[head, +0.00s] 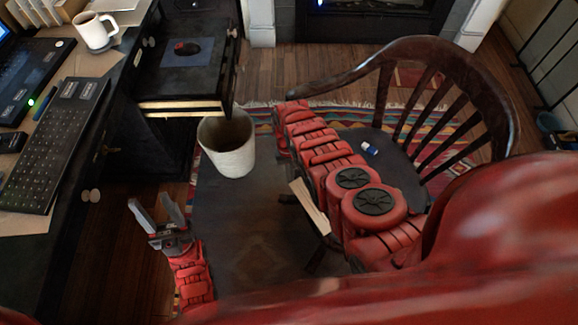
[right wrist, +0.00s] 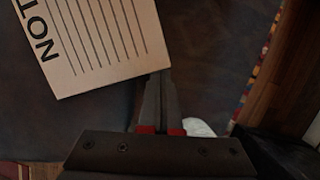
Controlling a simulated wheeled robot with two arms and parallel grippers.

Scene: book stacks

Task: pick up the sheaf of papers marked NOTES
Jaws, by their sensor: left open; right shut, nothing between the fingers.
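The sheaf of papers (right wrist: 100,45) is cream with dark ruled lines. The letters "NOT" show along its left side in the right wrist view; the rest is cut off by the frame. It lies over a dark brown surface. My right gripper (right wrist: 159,82) is shut and empty, its fingertips at the sheaf's lower right corner in the picture; I cannot tell if they touch. In the head view a cream strip (head: 309,207), probably the sheaf, shows beside my right arm, which hides the right gripper. My left gripper (head: 160,215) is open and empty, left of the dark surface.
A cream bin (head: 228,160) stands by the open drawer (head: 180,108). A wooden chair (head: 505,95) stands right of my right arm. The desk at left holds a keyboard (head: 52,140) and a white mug (head: 95,32). The dark surface (head: 240,225) between the arms looks clear.

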